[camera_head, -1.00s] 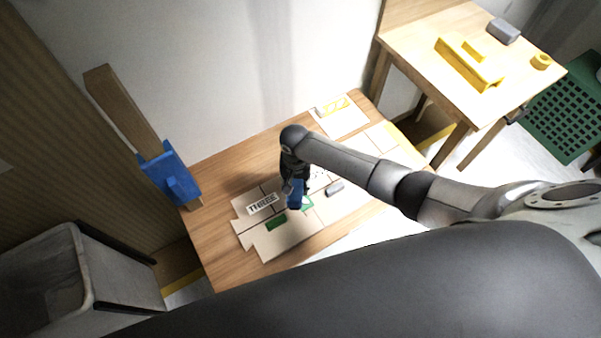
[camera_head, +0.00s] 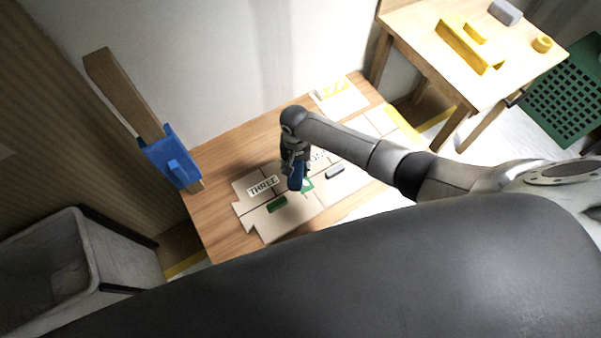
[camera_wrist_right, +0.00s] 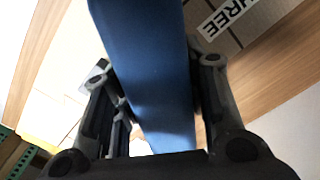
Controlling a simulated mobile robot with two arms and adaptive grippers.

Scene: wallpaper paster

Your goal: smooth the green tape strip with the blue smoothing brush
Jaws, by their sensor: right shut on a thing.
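The green tape strip (camera_head: 277,204) lies on the pale panelled board (camera_head: 262,224) on the wooden table, near the front left of the board. My right gripper (camera_head: 294,163) is above the board, to the right of and behind the strip in the head view. It is shut on the blue smoothing brush (camera_head: 296,178), which hangs down from the fingers. The brush (camera_wrist_right: 150,70) fills the middle of the right wrist view between both fingers. I cannot tell whether its lower end touches the board. My left gripper is not in view.
The board also bears a "THREE" label (camera_head: 263,186), a green outline (camera_head: 307,186) and a small grey bar (camera_head: 335,171). A wooden post with a blue block (camera_head: 171,163) stands at the table's left edge. A grey bin (camera_head: 130,252) is lower left. A side table (camera_head: 410,42) holds yellow pieces.

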